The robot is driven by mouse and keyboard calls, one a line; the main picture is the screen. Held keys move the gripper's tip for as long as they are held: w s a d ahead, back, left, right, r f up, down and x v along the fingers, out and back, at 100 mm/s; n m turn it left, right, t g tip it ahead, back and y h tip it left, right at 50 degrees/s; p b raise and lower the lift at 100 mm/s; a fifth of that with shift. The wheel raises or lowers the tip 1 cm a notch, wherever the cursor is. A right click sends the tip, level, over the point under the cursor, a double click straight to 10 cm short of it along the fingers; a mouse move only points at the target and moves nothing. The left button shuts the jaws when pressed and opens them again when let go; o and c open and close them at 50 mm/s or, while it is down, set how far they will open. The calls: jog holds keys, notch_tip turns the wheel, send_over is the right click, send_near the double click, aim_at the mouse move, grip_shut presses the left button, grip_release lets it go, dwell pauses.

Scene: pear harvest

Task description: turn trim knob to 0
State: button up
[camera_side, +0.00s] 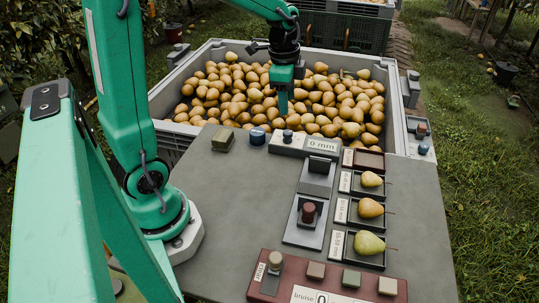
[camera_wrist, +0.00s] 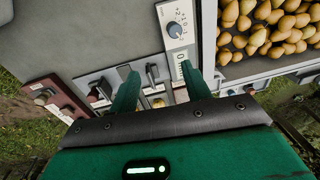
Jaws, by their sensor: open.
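The trim knob (camera_wrist: 176,29) is a round blue-grey dial on a pale panel, with a scale of small numbers printed beside it. It also shows in the side view (camera_side: 287,136), at the back edge of the grey table. Its pointer is too small to read surely. The display (camera_side: 321,145) to its right reads "0 mm". My gripper (camera_side: 284,108) points down above the back of the table, near the knob and apart from it. In the wrist view my gripper (camera_wrist: 158,78) is open and empty, with the knob beyond its fingertips.
A large grey bin of pears (camera_side: 220,50) stands behind the table. Sliders, a brown knob (camera_side: 308,212) and trays with pears (camera_side: 370,208) lie to the right. A blue knob (camera_side: 257,136) and green block (camera_side: 223,139) sit left. A red panel (camera_side: 262,284) is in front.

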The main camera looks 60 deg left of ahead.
aim_at(288, 132)
jog(key=w+a+f+m, duration=0.1)
jog(key=w+a+f+m+g, duration=0.1)
jog(key=f, duration=0.1)
jog(key=w+a+f, duration=0.1)
jog(key=f, duration=0.1)
jog(key=shift+w+a+f+m, duration=0.15)
jog(key=shift+a+f+m, duration=0.05)
jog(key=shift+a+m, duration=0.2)
jog(key=shift+f, duration=3.9)
jog(key=c, duration=1)
